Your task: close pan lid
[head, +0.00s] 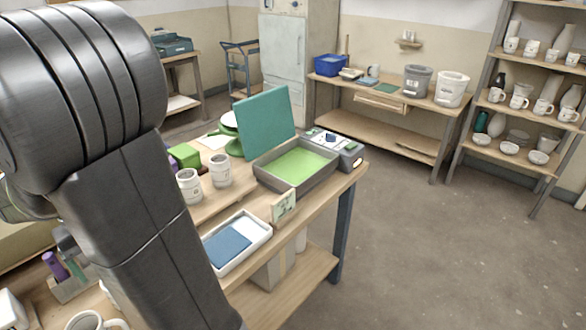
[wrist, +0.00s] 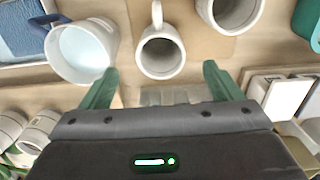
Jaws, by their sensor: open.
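A grey pan (head: 276,178) with a green inside sits on the wooden workbench in the head view. Its flat teal lid (head: 265,122) stands up, leaning slightly back at the pan's rear left side, so the pan is open. My gripper (wrist: 158,78) shows in the wrist view with its two green fingers spread apart and nothing between them. It points at cups on a wooden surface. My gripper is not visible in the head view, where my arm fills the left. I cannot make out the pan in the wrist view.
Two white cups (head: 220,170) stand left of the pan, and a white tray (head: 262,237) with a blue sheet lies in front. A small card (head: 284,206) stands at the pan's front.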

